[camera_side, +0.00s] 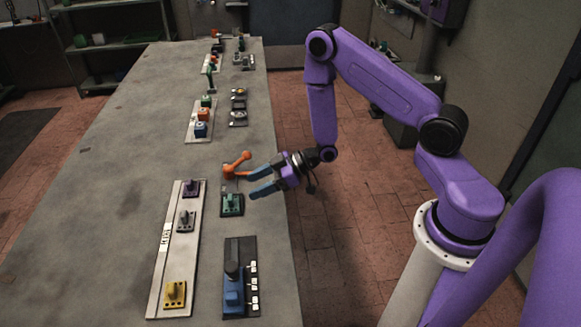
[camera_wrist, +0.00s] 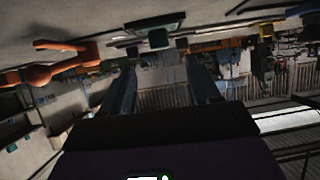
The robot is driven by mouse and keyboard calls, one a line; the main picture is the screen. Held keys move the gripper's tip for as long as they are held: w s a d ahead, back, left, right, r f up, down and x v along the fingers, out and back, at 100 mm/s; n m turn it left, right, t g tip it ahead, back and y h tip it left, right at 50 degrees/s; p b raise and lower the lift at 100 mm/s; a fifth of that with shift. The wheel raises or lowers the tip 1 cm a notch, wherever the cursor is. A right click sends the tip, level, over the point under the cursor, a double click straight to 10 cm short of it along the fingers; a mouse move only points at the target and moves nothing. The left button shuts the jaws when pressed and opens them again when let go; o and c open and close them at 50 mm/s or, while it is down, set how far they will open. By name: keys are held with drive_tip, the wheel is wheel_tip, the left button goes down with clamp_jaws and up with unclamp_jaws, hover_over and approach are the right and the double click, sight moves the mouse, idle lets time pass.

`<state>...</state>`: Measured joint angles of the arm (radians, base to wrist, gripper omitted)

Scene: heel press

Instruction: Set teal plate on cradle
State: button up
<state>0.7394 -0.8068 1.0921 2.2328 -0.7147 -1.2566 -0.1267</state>
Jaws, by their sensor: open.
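In the wrist view my gripper (camera_wrist: 160,62) is also empty. I cannot tell for sure which fixture is the cradle.
An orange lever (camera_side: 237,164) stands just behind the plate, close to my fingers. The pale strip (camera_side: 171,246) carries purple, grey and yellow knobbed plates. A dark panel (camera_side: 246,250) with a blue block is in front. The table's left side is clear.

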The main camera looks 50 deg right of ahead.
drive_tip(key=v, duration=1.1)
drive_tip(key=shift+r, duration=0.1)
drive_tip(key=s+a+r+n+g+h, duration=0.3)
drive_tip(key=s+a+r+g+h, duration=0.1)
drive_tip(key=s+a+r+h, duration=0.35)
drive_tip(key=s+r+g+h, duration=0.1)
drive_tip(key=s+r+g, duration=0.3)
drive_tip(key=s, duration=1.2)
wheel_tip(320, 180, up, 3)
drive_tip(key=shift+d+r+h, duration=0.15)
drive_tip(key=shift+d+h, duration=0.15)
drive_tip(key=shift+h, duration=0.05)
